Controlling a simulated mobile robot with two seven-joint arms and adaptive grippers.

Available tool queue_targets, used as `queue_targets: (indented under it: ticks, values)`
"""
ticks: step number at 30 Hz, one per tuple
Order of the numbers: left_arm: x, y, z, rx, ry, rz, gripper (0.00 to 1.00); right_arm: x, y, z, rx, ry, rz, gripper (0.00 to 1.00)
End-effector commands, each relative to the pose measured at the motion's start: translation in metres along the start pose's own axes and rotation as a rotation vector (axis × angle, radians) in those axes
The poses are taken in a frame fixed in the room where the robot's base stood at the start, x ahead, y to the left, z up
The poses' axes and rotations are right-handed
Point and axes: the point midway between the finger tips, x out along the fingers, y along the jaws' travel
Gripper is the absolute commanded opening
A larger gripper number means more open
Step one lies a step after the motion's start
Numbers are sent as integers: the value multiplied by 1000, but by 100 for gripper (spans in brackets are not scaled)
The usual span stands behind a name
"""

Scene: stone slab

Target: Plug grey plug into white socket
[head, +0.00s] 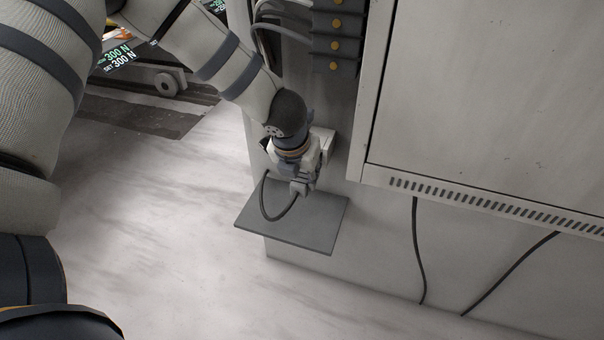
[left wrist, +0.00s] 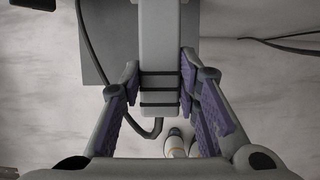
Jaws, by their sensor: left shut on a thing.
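The grey plug (head: 299,188) is in my left gripper (head: 303,176), above a small grey shelf. In the left wrist view the plug (left wrist: 159,72) is a long pale body with dark bands, between the purple pads of the left gripper (left wrist: 160,88). The white socket (head: 328,143) is a pale box on the wall, partly hidden behind my left gripper. The plug's far end points at a pale box at the top of the left wrist view. I cannot tell whether the plug is inside the socket. My right gripper is not in view.
The grey shelf (head: 312,237) juts out below the gripper. The plug's dark cable (head: 279,217) loops over it. A large cabinet (head: 490,100) stands on the right, with hanging cables (head: 419,255) below. Pale stone floor (head: 160,240) is free on the left.

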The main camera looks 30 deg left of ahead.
Motion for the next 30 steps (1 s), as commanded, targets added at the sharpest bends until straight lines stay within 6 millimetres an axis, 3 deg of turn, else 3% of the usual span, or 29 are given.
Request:
queue_targets:
  ticks: [30]
  values:
    - [2,0,7,0,-1,-1,0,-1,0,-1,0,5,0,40]
